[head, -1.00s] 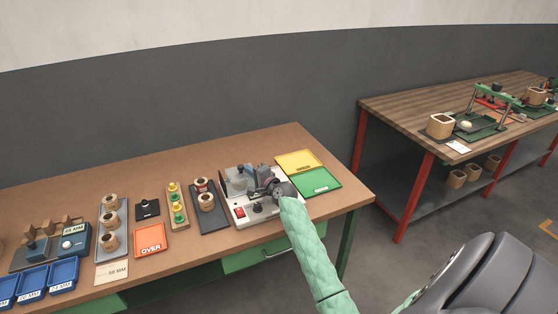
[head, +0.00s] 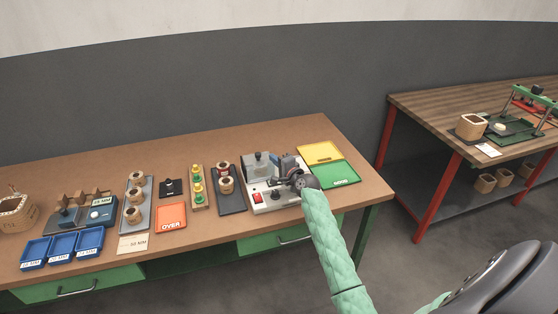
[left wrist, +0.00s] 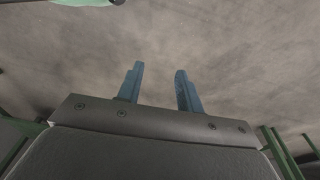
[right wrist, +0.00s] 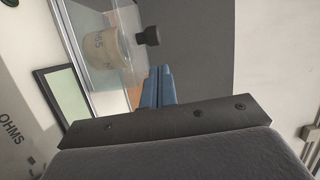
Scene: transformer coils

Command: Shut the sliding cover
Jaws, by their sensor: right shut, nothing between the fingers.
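The tester (head: 288,201) is a light grey box near the right end of the bench, with a red button on its front. Its clear cover (head: 262,166) is on top. In the right wrist view the clear cover (right wrist: 93,22) has a black knob (right wrist: 148,36), and a wooden coil (right wrist: 103,50) shows through it. I cannot tell how far the cover is slid. My right gripper (right wrist: 160,74) is shut and empty, its tips just below the knob, seemingly apart from it. My left gripper (left wrist: 157,75) is open and empty over bare floor, outside the head view.
A yellow tray (head: 320,153) and green tray (head: 334,174) lie right of the tester. A dark tray with coils (head: 240,206) stands close to its left. A red OVER tray (head: 171,216) and blue bins (head: 61,246) lie farther left. A second bench (head: 430,114) stands at right.

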